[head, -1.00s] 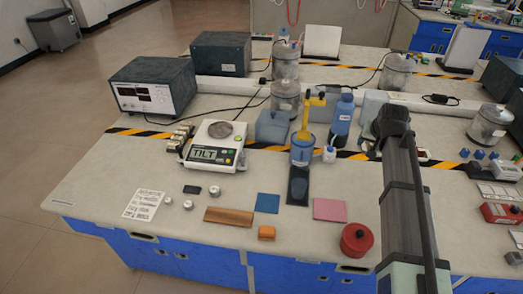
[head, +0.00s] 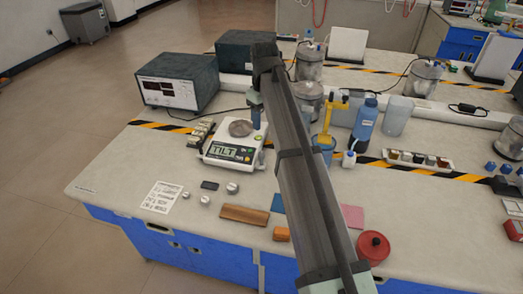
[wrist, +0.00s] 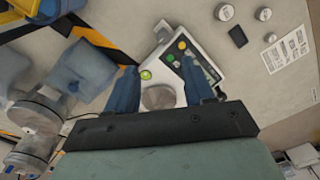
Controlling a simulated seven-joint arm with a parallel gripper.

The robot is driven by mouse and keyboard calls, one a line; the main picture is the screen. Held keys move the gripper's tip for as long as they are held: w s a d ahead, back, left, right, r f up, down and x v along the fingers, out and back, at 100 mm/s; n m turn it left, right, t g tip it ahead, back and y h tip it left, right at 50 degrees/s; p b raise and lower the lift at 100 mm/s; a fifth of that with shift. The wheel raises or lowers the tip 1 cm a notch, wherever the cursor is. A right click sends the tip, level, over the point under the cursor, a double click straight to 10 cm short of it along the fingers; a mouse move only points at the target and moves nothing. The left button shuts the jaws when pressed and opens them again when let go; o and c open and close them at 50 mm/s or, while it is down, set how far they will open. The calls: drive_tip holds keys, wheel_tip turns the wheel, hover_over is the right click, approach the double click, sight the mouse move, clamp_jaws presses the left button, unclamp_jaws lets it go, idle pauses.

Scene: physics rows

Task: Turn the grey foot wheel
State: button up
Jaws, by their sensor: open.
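The white balance (head: 232,151) stands on the bench, its display reading TILT. It also shows in the wrist view (wrist: 202,56). Its round grey pan (head: 240,128) lies between my fingers in the wrist view (wrist: 158,97). A yellow-green round spot (wrist: 147,75), a green one (wrist: 170,58) and an orange one (wrist: 181,44) show on the balance. I cannot clearly pick out the grey foot wheel. My gripper (head: 257,118) is over the balance's right back side in the head view. In the wrist view my gripper (wrist: 159,66) is open, its blue fingers apart with nothing gripped.
A dark instrument box (head: 177,82) stands behind left. A blue beaker with a yellow stand (head: 323,143), a blue bottle (head: 364,125) and glass jars stand to the right. Small metal weights (head: 205,199) and a paper sheet (head: 162,196) lie in front.

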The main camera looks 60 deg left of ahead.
sight(261, 153)
drive_tip(key=f, duration=1.3)
drive_tip(key=shift+s+a+f, duration=0.25)
drive_tip(key=shift+s, duration=0.05)
drive_tip(key=shift+c, duration=0.3)
clamp_jaws()
